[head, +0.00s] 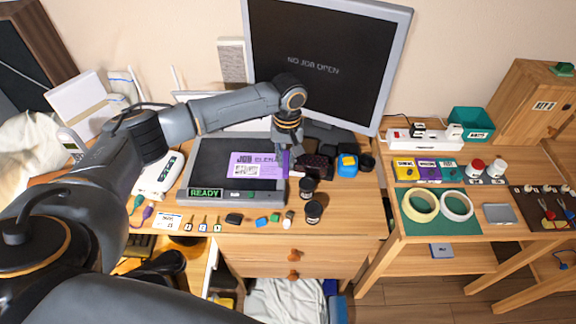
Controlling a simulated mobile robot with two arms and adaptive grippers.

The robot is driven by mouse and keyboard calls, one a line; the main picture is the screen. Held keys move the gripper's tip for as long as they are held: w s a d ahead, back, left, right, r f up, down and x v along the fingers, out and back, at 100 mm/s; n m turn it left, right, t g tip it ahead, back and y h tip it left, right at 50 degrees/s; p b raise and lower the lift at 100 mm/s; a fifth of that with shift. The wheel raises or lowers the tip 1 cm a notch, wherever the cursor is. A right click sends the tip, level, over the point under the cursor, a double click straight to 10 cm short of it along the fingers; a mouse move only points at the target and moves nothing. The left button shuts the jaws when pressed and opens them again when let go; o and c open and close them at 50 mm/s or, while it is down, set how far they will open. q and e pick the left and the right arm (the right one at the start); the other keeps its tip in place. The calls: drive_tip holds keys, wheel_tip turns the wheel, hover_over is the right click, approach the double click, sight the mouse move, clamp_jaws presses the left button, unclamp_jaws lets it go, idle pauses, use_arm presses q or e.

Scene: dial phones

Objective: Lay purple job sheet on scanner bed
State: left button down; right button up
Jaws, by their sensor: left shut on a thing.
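The purple job sheet (248,165), with "JOB" lettering and a white code label, is over the right part of the dark scanner bed (205,160). It looks flat, but I cannot tell whether it touches the bed. The scanner's front strip shows a green "READY" display. My left gripper (288,153) points down at the sheet's right end and is shut on it; its fingers hide part of the lettering and edge. My right gripper is not in view.
A monitor (328,58) reading "NO JOB OPEN" stands behind the scanner. Dark jars (313,211) and a blue-and-yellow item (347,165) sit to its right. A white device (158,175) is at its left. Small items line the desk's front edge.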

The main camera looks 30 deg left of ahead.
sight(284, 157)
use_arm(q)
drive_tip(key=shift+w+a+f+b, duration=0.4)
drive_tip(key=shift+f+b, duration=0.15)
drive_tip(key=shift+b, duration=0.25)
drive_tip(key=shift+w+a+f+b, duration=0.35)
drive_tip(key=shift+f+b, duration=0.15)
drive_tip(key=shift+b, duration=0.3)
drive_tip(key=shift+s+f, duration=0.1)
drive_tip(key=shift+f, duration=0.15)
drive_tip(key=shift+d+f, duration=0.1)
drive_tip(key=shift+f, duration=0.8)
drive_tip(key=c, duration=1.2)
unclamp_jaws()
drive_tip(key=shift+r, duration=0.15)
wheel_tip(284, 157, up, 12)
drive_tip(key=shift+f, duration=0.15)
